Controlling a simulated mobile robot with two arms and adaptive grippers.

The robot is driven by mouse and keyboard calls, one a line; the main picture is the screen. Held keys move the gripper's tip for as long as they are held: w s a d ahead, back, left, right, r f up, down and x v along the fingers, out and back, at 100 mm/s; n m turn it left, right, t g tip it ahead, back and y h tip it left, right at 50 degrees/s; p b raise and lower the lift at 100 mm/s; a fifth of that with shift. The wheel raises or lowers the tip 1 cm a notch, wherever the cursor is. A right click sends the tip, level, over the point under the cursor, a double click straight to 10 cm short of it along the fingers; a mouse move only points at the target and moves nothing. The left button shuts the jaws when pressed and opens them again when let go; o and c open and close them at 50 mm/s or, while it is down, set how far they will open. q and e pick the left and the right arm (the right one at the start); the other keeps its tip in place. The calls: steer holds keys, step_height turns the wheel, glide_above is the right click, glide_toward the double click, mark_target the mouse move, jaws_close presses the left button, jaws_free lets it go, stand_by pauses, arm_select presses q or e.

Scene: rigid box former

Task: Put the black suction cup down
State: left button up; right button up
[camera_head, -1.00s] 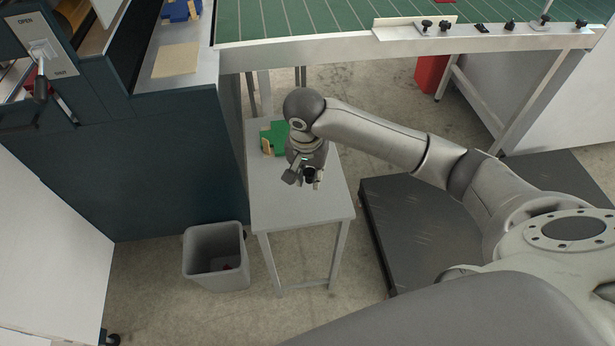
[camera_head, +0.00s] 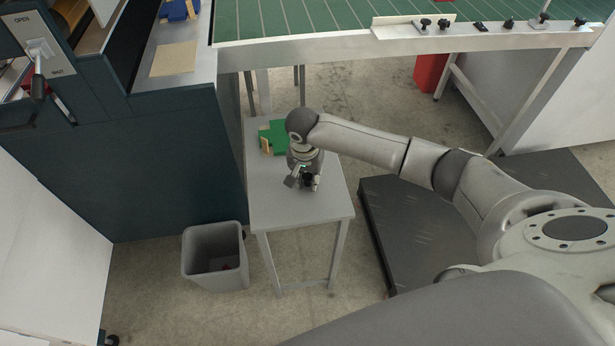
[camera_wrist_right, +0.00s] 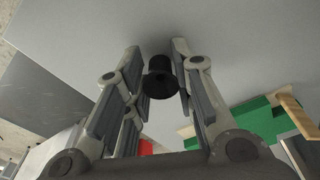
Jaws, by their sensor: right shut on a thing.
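The black suction cup (camera_wrist_right: 160,80) is a small dark round piece between the fingers of my right gripper (camera_wrist_right: 160,62). The fingers are shut on it in the right wrist view, with the pale table surface behind it. In the head view, my right gripper (camera_head: 304,183) points down over the middle of the small grey table (camera_head: 325,208). The cup looks like a tiny dark spot there, partly hidden by the fingers. Whether it touches the tabletop is not clear. My left gripper does not show.
A green block with wooden pieces (camera_head: 276,137) lies on the table's far part, close behind my gripper. A grey bin (camera_head: 213,240) stands left of the table, beside the dark machine cabinet (camera_head: 150,170). The table's front part is clear.

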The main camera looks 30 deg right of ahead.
steer(key=shift+f, duration=0.1)
steer(key=o, duration=0.7)
